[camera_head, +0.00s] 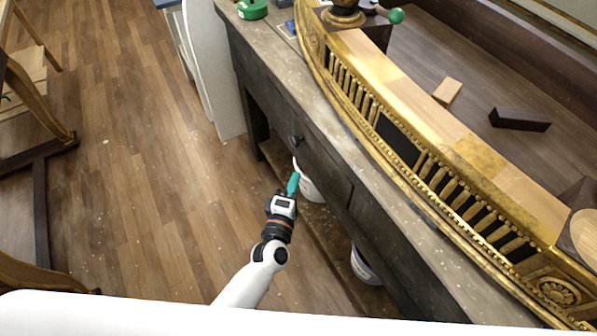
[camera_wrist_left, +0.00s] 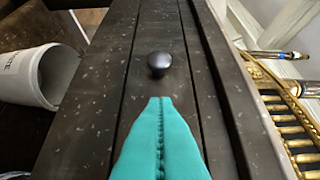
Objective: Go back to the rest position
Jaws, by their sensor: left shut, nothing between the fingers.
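My left gripper (camera_head: 293,184) has teal fingers and hangs low in front of the dark workbench, beside its drawer front, in the head view. In the left wrist view its teal fingers (camera_wrist_left: 161,125) are pressed together with nothing between them. They point toward a dark round drawer knob (camera_wrist_left: 159,64); whether they touch it I cannot tell, but in the head view the knob (camera_head: 297,138) appears apart from the fingertips. My right gripper is not in view.
The speckled workbench (camera_head: 330,128) carries a long gilt console piece (camera_head: 480,165). White buckets (camera_head: 311,187) stand on the lower shelf.

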